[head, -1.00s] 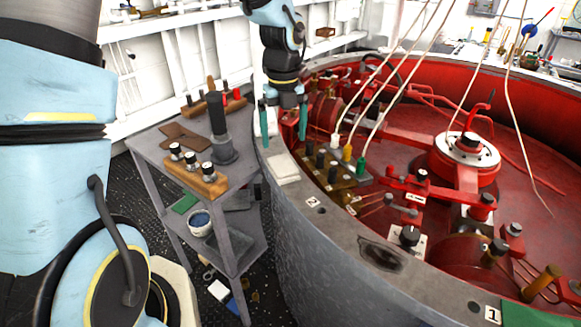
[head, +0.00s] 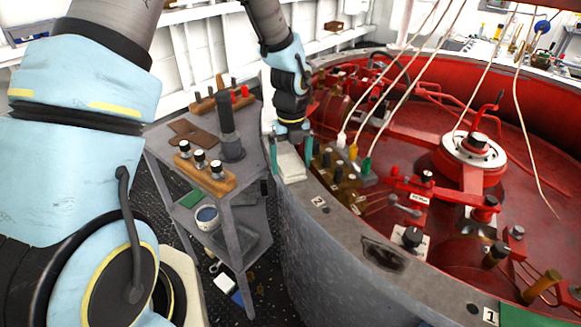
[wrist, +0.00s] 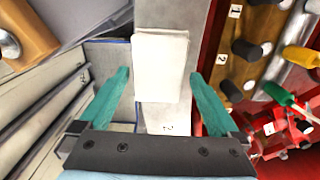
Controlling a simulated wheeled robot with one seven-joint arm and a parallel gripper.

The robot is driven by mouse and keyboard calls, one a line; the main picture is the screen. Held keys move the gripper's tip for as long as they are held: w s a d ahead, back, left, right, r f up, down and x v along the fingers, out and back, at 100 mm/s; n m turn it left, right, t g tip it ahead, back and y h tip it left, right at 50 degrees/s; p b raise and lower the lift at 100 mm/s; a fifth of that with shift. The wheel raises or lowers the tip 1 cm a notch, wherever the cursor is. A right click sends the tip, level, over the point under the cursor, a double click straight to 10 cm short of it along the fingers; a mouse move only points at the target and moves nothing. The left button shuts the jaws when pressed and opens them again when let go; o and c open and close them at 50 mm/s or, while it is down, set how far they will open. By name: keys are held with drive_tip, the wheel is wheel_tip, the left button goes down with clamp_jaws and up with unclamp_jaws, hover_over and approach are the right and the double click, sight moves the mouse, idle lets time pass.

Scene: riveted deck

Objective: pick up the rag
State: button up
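The rag is a folded white cloth (head: 291,165) lying flat on the grey rim (head: 330,222) of the big red drum. In the wrist view the rag (wrist: 161,66) lies ahead, between the lines of the two fingers. My gripper (head: 291,154) is open and empty, pointing down over the rag, with one teal finger toward each side of it. In the wrist view both fingers of my gripper (wrist: 160,75) are spread wider than the rag, and none touches it visibly. The exact height of the fingertips above the rim is hard to tell.
A grey cart (head: 245,208) stands close left of the rim, with a wooden block of knobs (head: 205,174) and a dark upright cylinder (head: 229,130) on top. Right of the rag, inside the drum, are a knobbed terminal block (head: 335,175) and hanging white cables (head: 398,75).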

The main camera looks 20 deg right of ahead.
sight(291, 164)
drive_tip(key=c, duration=1.1)
drive_tip(key=shift+c, duration=0.2)
drive_tip(key=shift+r, duration=0.15)
wheel_tip(291, 164, up, 10)
drive_tip(key=b, duration=0.2)
